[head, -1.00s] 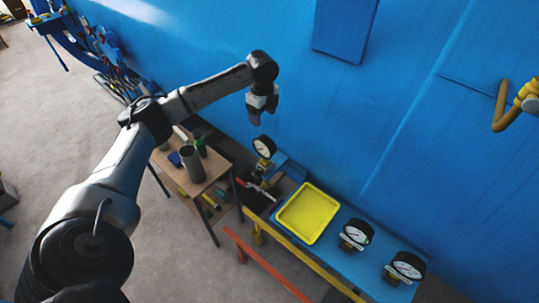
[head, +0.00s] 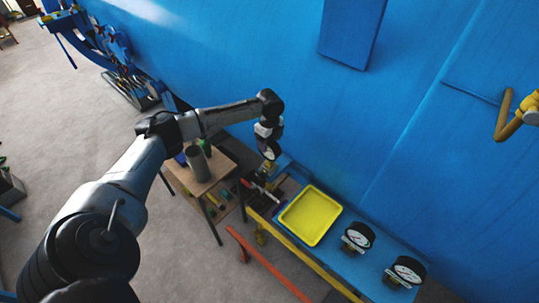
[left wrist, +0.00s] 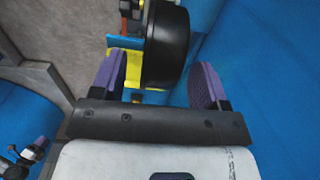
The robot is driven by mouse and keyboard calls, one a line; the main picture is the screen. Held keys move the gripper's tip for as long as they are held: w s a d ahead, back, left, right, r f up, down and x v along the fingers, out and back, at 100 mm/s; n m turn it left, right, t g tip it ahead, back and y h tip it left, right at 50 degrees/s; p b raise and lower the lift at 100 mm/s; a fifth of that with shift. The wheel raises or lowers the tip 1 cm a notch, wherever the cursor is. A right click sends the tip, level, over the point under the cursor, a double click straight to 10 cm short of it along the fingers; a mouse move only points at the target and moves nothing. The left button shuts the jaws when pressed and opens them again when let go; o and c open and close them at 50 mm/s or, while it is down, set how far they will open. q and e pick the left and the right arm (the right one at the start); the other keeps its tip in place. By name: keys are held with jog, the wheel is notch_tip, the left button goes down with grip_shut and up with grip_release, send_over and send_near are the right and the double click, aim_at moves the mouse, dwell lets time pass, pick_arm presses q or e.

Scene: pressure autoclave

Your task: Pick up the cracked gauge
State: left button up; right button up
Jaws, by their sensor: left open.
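A round gauge (head: 271,151) with a black case and pale dial stands upright on a fitting at the left end of the blue bench. Cracks cannot be made out at this size. My left gripper (head: 269,143) is directly above it, pointing down and partly hiding it. In the left wrist view, the open purple fingers (left wrist: 156,82) stand on either side of the gauge's black case (left wrist: 167,45), with a gap on the right; contact on the left cannot be told. Two more gauges, one nearer (head: 358,236) and one farther right (head: 408,270), sit on the bench. My right gripper is out of view.
A yellow tray (head: 310,215) lies empty on the blue bench (head: 376,262), between the gauges. A wooden table (head: 207,181) with a grey cylinder stands left of the bench. The blue wall (head: 330,120) rises close behind. An orange-red bar (head: 268,264) runs in front.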

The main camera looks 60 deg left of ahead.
aim_at(269, 156)
pick_arm(q)
jog(key=shift+f, duration=1.4)
jog(key=shift+c, duration=0.4)
grip_shut()
